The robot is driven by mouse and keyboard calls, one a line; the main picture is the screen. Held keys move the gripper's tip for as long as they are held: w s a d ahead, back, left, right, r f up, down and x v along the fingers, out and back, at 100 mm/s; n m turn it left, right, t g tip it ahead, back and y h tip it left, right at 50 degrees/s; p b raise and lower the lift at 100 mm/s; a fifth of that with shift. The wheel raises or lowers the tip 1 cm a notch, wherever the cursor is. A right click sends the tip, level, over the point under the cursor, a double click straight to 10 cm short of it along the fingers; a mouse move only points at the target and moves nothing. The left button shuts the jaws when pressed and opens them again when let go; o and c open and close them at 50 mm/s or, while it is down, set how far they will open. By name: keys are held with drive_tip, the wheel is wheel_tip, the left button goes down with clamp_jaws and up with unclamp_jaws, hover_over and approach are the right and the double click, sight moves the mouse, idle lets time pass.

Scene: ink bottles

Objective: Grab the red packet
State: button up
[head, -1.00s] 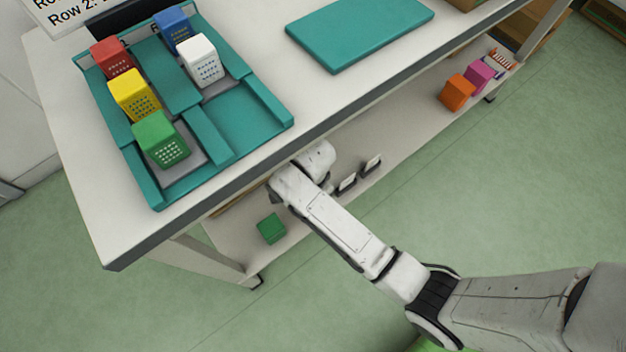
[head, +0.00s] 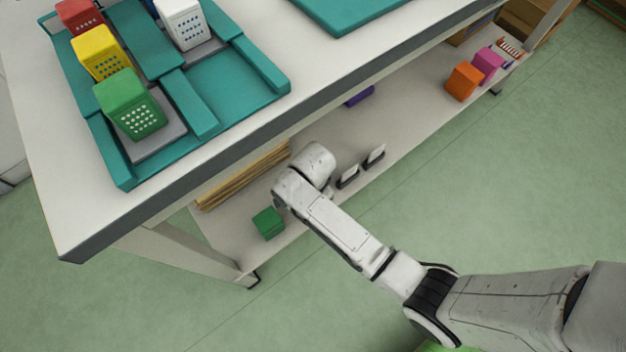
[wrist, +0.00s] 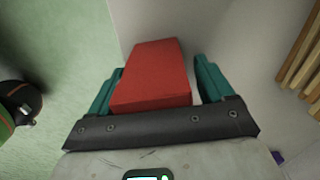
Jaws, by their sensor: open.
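The red packet (wrist: 152,75) is a plain red block in the wrist view. It lies between the two teal fingers of my gripper (wrist: 158,82), which is open. A small gap shows between the packet and the right finger; the left finger is very close to it, and I cannot tell if they touch. In the head view my arm reaches to the lower shelf, and the gripper and this packet are hidden there. Another red block (head: 80,17), with the patterned ones, stands in the teal tray (head: 258,62) on the tabletop.
On the lower shelf (head: 408,115) are a green block (head: 268,223), two small white-faced stands, a purple item (head: 360,95), orange (head: 463,81) and pink blocks, and wooden boards (head: 243,175). The green floor in front is clear.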

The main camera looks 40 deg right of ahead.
drive_tip(key=shift+c, duration=0.2)
drive_tip(key=c, duration=1)
drive_tip(key=shift+c, duration=0.2)
